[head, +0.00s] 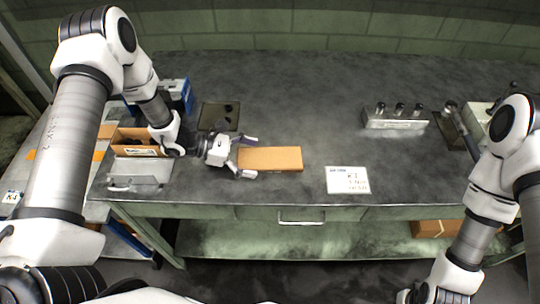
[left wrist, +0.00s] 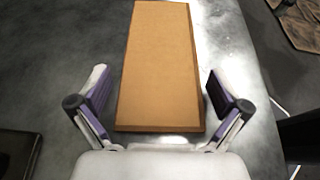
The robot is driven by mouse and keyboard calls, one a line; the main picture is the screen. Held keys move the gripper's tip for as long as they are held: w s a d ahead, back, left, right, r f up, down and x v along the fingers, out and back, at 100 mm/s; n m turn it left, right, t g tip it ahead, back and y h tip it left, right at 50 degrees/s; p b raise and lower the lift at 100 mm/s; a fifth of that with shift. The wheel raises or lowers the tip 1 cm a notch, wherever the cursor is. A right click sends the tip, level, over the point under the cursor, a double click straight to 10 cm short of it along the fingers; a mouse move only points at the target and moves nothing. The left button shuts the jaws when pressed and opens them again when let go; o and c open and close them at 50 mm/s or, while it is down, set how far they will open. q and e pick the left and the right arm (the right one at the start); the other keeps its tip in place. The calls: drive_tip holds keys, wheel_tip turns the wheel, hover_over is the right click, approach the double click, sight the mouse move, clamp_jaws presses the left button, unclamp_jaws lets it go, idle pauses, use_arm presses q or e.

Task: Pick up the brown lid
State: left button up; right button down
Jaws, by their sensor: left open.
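My left gripper (head: 243,157) is open at the lid's left end. In the left wrist view the lid (left wrist: 160,65) runs away from me, and its near end lies between the spread fingers of the left gripper (left wrist: 158,92). A gap shows on each side, wider on the left; I cannot tell the height of the fingers over the table. My right arm is at the right edge of the head view, and its gripper cannot be made out.
A brown open box (head: 137,143) stands left of the gripper, behind a clear grey tray (head: 138,178). A dark plate (head: 219,116) lies behind the gripper. A white sign (head: 347,180) lies right of the lid. A metal block with pegs (head: 395,121) stands farther right.

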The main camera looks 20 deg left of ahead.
use_arm(q)
drive_tip(key=shift+a, duration=0.1)
drive_tip(key=c, duration=0.8)
drive_tip(key=shift+o, duration=0.2)
drive_tip(key=shift+r, duration=0.1)
